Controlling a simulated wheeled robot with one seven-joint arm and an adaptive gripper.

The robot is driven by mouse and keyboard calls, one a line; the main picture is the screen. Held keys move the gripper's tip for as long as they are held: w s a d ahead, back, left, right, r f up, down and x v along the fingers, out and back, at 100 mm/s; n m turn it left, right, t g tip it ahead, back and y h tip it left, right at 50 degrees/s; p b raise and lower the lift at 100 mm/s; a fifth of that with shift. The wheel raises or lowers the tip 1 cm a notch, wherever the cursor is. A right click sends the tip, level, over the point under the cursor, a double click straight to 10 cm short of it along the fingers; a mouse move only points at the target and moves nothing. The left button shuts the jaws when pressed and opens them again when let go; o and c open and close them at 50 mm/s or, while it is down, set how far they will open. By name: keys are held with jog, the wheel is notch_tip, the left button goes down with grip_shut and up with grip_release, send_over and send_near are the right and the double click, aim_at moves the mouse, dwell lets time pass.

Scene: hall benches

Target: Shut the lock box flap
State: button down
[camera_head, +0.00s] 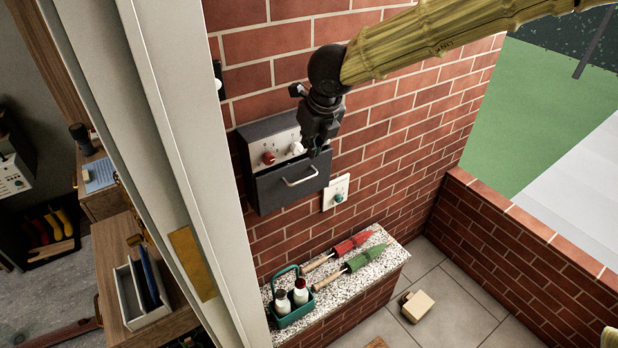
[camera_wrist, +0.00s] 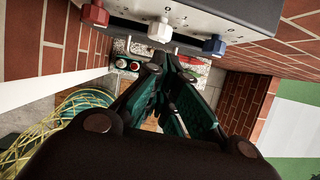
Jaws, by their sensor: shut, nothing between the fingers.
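The lock box (camera_head: 262,130) is a dark grey box on the brick wall. Its pale panel is exposed, with a red knob (camera_head: 268,158) and a white knob (camera_head: 296,147). The wrist view also shows a blue knob (camera_wrist: 213,45). The dark flap (camera_head: 272,190), with a pale bar handle (camera_head: 300,181), is down and open below the knobs. My gripper (camera_head: 317,152) is shut and empty, in front of the box's right side near the flap's upper right edge. It also shows in the wrist view (camera_wrist: 167,64). I cannot tell whether it touches the flap.
A white wall plate with a teal knob (camera_head: 338,196) is right of the flap. Below, a speckled ledge (camera_head: 378,237) holds a red and a green folded umbrella and a teal bottle caddy (camera_head: 291,313). A pale post (camera_head: 165,130) stands left.

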aim_at(309, 178)
jog(key=s+d+g+h+b, duration=0.1)
jog(key=s+d+g+b, duration=0.15)
jog(key=s, duration=0.25)
jog(key=w+a+f+p, duration=0.3)
jog(key=w+f+p, duration=0.1)
jog(key=f, duration=0.6)
jog(key=shift+a+f+g+p, duration=0.15)
jog(key=shift+g+p, duration=0.3)
jog(key=shift+p, duration=0.3)
jog(key=shift+d, duration=0.2)
jog(key=shift+w+r+p, duration=0.15)
jog(key=shift+r+p, duration=0.15)
jog(key=shift+w+a+p, duration=0.35)
jog(key=shift+w+a, duration=0.05)
jog(key=shift+w, duration=0.2)
